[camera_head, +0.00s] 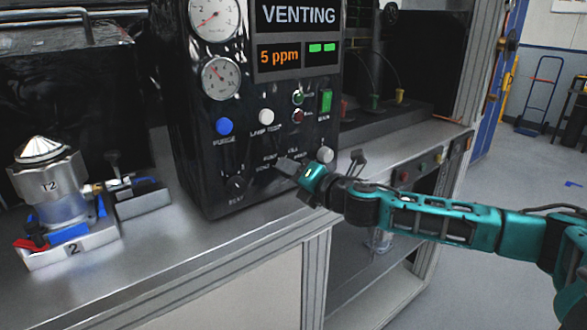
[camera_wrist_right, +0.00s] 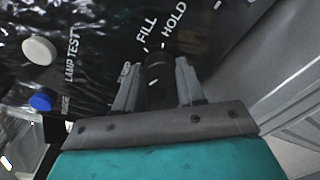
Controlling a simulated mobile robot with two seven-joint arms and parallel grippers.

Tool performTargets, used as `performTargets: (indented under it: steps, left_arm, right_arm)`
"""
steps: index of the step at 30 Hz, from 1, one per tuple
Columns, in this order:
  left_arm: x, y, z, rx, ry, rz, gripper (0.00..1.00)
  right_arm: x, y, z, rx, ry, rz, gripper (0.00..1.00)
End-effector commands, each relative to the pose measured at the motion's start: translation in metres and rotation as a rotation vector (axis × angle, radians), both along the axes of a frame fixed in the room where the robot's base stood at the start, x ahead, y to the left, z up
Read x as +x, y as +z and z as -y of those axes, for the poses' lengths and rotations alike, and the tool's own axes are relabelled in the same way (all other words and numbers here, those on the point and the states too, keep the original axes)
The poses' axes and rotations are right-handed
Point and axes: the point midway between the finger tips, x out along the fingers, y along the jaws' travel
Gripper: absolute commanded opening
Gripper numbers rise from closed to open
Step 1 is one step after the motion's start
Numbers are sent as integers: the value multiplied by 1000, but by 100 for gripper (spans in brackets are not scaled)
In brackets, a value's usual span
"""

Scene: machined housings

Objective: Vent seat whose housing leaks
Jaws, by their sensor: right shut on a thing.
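My right gripper (camera_head: 290,167) is at the lower right of the black control panel (camera_head: 215,120). In the right wrist view its two fingers (camera_wrist_right: 157,85) are shut on a black selector knob (camera_wrist_right: 158,66), one finger on each side. The labels FILL and HOLD stand beside the knob; other labels are partly hidden, and I cannot read its pointer. The panel's display (camera_head: 298,15) reads VENTING. A metal housing marked T2 (camera_head: 48,186) sits on the seat marked 2 (camera_head: 72,252). My left gripper is not in view.
Two round gauges (camera_head: 221,78) are on the panel. Below are a blue button (camera_head: 224,126), a white button (camera_head: 266,116), a green switch (camera_head: 325,101) and another dark knob (camera_head: 237,186). The metal bench (camera_head: 190,255) is clear in front of the panel.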

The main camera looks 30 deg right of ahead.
Motion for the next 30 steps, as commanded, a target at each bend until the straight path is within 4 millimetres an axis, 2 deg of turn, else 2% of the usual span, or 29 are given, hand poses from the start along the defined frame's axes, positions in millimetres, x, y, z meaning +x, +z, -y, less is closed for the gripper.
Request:
performTargets:
  steps: [12,13,18,21,30]
  left_arm:
    - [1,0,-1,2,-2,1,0]
    - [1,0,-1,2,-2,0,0]
    - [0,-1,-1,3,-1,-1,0]
    - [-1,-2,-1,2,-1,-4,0]
    - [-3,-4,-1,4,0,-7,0]
  right_arm:
    - [0,1,1,-9,-2,2,8]
    - [0,1,1,-9,-2,2,42]
    - [0,1,1,-7,-2,3,58]
    - [0,1,1,-7,-1,2,64]
    - [-4,0,1,-8,-2,0,64]
